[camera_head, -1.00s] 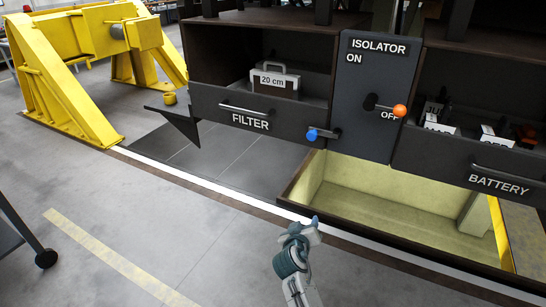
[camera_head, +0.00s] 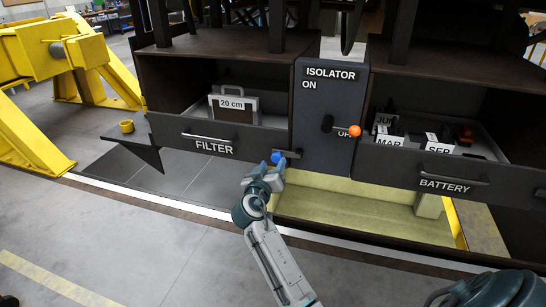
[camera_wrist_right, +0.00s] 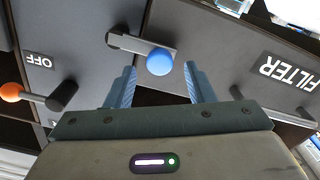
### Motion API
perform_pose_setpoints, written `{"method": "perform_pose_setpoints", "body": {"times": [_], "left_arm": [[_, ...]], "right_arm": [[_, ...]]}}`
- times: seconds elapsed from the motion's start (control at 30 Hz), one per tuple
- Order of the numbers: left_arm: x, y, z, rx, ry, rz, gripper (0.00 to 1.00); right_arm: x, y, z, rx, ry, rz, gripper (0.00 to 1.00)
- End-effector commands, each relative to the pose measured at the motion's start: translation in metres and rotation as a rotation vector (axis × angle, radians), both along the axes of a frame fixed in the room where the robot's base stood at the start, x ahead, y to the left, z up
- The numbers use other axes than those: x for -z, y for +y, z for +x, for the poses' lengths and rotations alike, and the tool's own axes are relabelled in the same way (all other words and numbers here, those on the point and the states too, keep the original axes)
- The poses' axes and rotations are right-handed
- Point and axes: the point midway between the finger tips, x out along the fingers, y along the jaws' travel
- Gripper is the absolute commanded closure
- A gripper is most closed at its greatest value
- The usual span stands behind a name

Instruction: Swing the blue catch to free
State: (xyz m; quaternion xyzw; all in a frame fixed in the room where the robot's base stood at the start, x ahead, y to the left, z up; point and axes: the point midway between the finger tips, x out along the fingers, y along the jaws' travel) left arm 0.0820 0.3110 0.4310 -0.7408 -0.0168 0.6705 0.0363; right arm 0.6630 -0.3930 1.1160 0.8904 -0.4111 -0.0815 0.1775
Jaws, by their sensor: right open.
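The blue catch (camera_head: 277,157) is a blue ball on a short dark lever at the lower right corner of the FILTER drawer front (camera_head: 205,133). In the head view my right gripper (camera_head: 264,172) is just below the ball. In the right wrist view the blue ball (camera_wrist_right: 160,61) sits ahead of and between the two fingers of my open right gripper (camera_wrist_right: 160,82). The lever (camera_wrist_right: 140,43) extends sideways from the ball toward the isolator panel. Whether the fingers touch the ball I cannot tell. My left gripper is not in view.
The isolator panel (camera_head: 322,95) has an orange-knobbed handle (camera_head: 354,130) close to the catch, at OFF. The BATTERY drawer (camera_head: 440,178) is to the right. A yellow buffer stop (camera_head: 30,120) stands left, and the floor in front is clear.

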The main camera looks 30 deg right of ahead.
Motion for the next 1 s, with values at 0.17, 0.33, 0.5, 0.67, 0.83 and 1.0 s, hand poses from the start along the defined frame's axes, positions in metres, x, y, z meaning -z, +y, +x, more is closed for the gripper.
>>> {"method": "perform_pose_setpoints", "body": {"times": [0.17, 0.33, 0.5, 0.67, 0.83, 1.0], "left_arm": [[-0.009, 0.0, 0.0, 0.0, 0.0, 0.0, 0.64], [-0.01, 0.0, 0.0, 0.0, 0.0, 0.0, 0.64], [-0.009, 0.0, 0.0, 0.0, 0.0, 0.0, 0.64], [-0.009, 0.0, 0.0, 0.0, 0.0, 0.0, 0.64], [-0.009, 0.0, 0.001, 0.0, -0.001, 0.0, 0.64], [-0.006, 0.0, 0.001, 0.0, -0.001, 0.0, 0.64]], "right_arm": [[-0.001, -0.013, 0.011, -0.001, 0.002, 0.0, 0.51], [0.001, -0.016, 0.014, -0.001, 0.001, 0.001, 0.51], [0.001, -0.016, 0.014, -0.001, 0.001, 0.001, 0.51], [0.001, -0.015, 0.013, -0.001, 0.001, 0.001, 0.83], [0.001, -0.015, 0.013, -0.001, 0.001, 0.001, 1.0], [0.002, -0.015, 0.013, -0.001, -0.006, 0.007, 1.0]]}}
